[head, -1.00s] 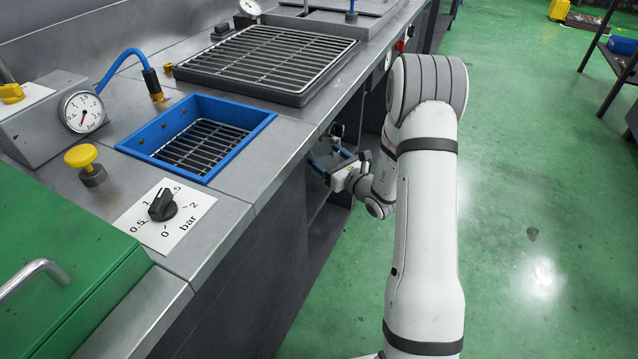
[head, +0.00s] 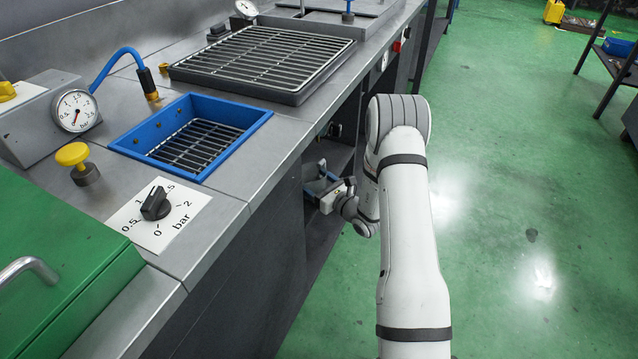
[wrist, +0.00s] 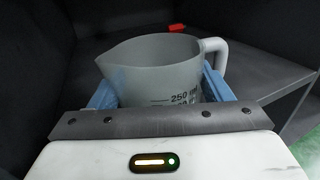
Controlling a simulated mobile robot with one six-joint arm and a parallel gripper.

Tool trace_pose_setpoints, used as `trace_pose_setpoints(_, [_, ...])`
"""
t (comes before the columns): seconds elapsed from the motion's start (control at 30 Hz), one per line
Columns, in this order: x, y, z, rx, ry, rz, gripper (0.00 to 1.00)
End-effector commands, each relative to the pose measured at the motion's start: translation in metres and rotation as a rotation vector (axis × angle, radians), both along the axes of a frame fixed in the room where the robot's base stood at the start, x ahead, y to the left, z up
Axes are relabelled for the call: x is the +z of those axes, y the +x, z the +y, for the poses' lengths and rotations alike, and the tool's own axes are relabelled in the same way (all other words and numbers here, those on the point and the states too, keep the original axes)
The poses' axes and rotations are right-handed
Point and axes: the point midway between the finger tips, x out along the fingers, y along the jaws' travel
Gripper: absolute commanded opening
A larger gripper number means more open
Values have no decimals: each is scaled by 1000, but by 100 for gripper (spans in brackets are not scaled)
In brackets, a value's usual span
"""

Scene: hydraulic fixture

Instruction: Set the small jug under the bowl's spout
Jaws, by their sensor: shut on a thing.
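The small jug (wrist: 160,72) is translucent grey with a "250 ml" mark. In the wrist view it stands upright between the blue fingers of my gripper (wrist: 160,92), which is shut on it. Its pouring lip points left and its white handle is at right. In the head view my gripper (head: 320,186) is in the opening under the bench front. The jug is hard to make out there. A blue-rimmed basin with a grate (head: 262,124), which may be the bowl, is set in the bench top. I cannot make out a spout for certain.
A small dark fitting (head: 334,130) sits under the bench edge, above my gripper. Dark walls surround the jug in the wrist view, with a small red thing (wrist: 176,28) behind it.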

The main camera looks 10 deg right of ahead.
Motion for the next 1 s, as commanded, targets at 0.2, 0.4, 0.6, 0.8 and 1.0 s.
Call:
trace_pose_setpoints(0.2, [-3, 0, 0, -1, 0, 0, 47])
trace_pose_setpoints(0.4, [-2, 0, -1, -1, -1, 1, 86])
trace_pose_setpoints(0.6, [-2, 0, -1, -1, -1, 1, 94])
trace_pose_setpoints(0.8, [1, 0, -1, -2, -1, 1, 94])
trace_pose_setpoints(1.0, [2, -24, -18, -6, 0, 5, 94])
